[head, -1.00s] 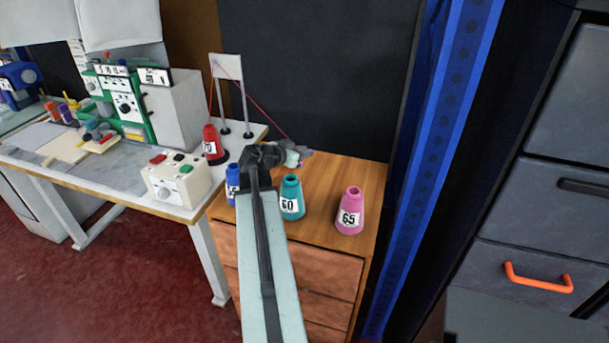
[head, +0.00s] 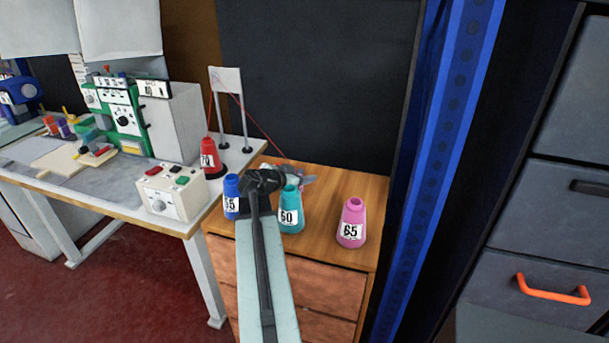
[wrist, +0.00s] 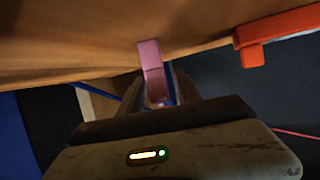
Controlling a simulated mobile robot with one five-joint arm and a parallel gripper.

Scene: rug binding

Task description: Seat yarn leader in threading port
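Red yarn (head: 258,133) runs from the white stand (head: 227,80) down to a spot behind my gripper (head: 299,176). The gripper is over the back of the wooden cabinet, just behind the teal cone. A small red piece (head: 283,163) shows beside it, too small to identify. In the wrist view, a pink strip (wrist: 152,60) stands out past the dark jaws, and an orange-red block (wrist: 265,38) sits apart at upper right. I cannot make out the threading port.
Blue (head: 231,194), teal (head: 291,212) and pink (head: 352,224) numbered cones stand on the wooden cabinet (head: 325,195). A red cone (head: 209,156), control box (head: 172,192) and green-fronted machine (head: 122,108) are on the left table.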

